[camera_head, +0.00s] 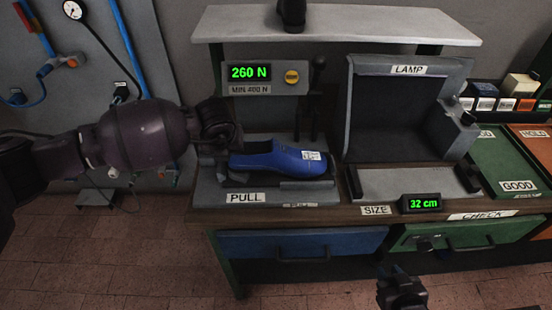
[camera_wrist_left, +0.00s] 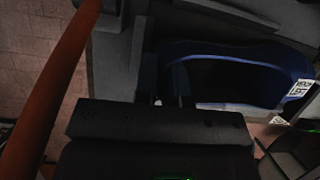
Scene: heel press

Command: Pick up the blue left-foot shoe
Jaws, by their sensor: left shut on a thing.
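The blue shoe (camera_head: 275,160) sits on the grey PULL fixture (camera_head: 215,193), opening to the left and toe to the right. A white label is on it; in the left wrist view the label on the shoe (camera_wrist_left: 240,48) reads LEFT. My left gripper (camera_wrist_left: 166,84) is shut on the shoe's rim at its heel end, one finger on each side of the wall. In the head view my left arm hides most of that contact. My right gripper (camera_head: 402,290) is low in front of the bench, away from the shoe; its jaw gap does not show clearly.
Right of the shoe are the LAMP box (camera_head: 365,105) and a 32 cm size display (camera_head: 420,203). A green GOOD tray (camera_head: 500,165) lies further right.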

